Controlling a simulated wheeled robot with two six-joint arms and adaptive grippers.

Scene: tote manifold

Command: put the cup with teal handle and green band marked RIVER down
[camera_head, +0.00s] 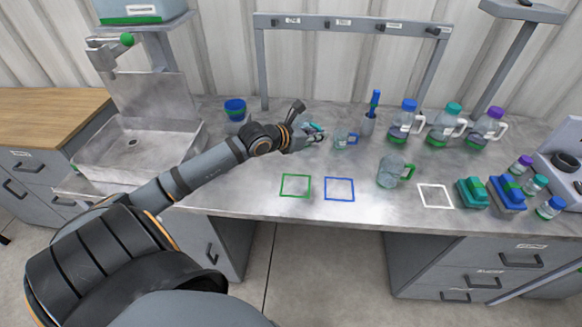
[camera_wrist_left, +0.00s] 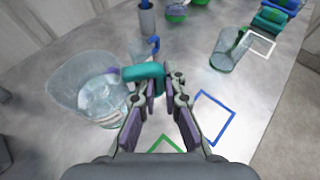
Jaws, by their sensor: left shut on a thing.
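My left gripper (camera_head: 314,133) is shut on the teal handle (camera_wrist_left: 143,73) of a clear cup (camera_wrist_left: 82,88). In the left wrist view (camera_wrist_left: 157,95) the handle sits between the fingertips and the cup is upright or nearly so, to their left. The head view shows a bit of teal at the fingers; my gripper and wrist hide most of the cup. I cannot read a RIVER mark or make out its green band. Whether its base touches the bench is unclear. My right gripper is not in view.
A blue-handled cup (camera_head: 343,139) stands close right of my gripper. A green-handled cup (camera_head: 389,173) stands further right. Green (camera_head: 295,196), blue (camera_head: 339,199) and white (camera_head: 421,197) outlined squares on the bench are empty. Several jugs (camera_head: 405,130) stand behind, right; a sink (camera_head: 130,145) is left.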

